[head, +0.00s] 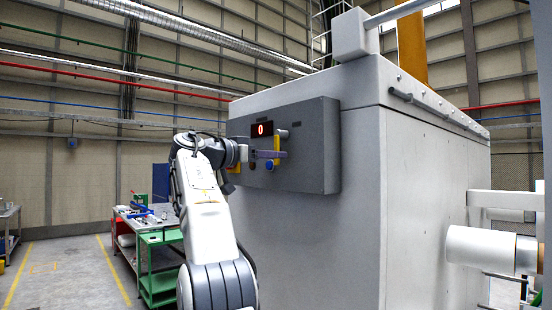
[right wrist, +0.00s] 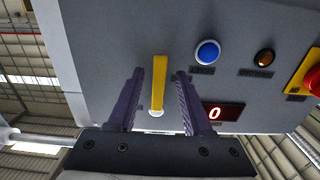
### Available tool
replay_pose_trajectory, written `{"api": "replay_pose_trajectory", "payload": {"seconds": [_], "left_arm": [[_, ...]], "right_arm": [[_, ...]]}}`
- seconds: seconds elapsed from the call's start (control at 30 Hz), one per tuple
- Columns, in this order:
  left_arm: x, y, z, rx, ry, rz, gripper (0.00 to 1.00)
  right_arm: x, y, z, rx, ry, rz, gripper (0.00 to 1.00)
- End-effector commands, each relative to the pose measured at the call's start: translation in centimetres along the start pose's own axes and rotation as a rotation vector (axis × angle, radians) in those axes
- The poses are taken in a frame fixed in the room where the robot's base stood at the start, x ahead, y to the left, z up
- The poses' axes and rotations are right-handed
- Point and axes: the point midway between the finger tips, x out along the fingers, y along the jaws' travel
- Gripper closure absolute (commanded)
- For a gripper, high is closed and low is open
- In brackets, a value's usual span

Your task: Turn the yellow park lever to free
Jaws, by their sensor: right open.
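The yellow park lever (right wrist: 157,82) is a short flat bar on the grey panel, with a pale round hub at one end. In the right wrist view it points up the picture, away from the wrist. My right gripper (right wrist: 159,76) is open, with one purple finger on each side of the lever and a gap showing on both sides. Lever position markings cannot be read. My left gripper is not in view.
The grey control panel (head: 315,160) carries a red display (head: 262,129) reading 0, a blue button (right wrist: 207,52), a dark amber button (right wrist: 264,58) and a red stop knob (right wrist: 313,80) on yellow. A green-framed bench (head: 158,238) stands at the left on open floor.

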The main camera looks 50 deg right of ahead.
Motion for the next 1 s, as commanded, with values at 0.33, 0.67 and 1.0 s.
{"api": "replay_pose_trajectory", "payload": {"seconds": [0.33, 0.67, 1.0], "left_arm": [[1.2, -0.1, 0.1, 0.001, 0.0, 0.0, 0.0], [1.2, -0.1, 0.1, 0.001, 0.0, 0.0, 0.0], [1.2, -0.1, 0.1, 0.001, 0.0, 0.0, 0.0]], "right_arm": [[-6.8, -0.1, 0.1, 0.001, -0.001, -0.005, 0.5], [-8.6, 0.0, 0.1, 0.001, -0.001, 0.0, 0.5], [-8.6, 0.0, 0.1, 0.001, -0.001, -0.001, 0.5]]}}
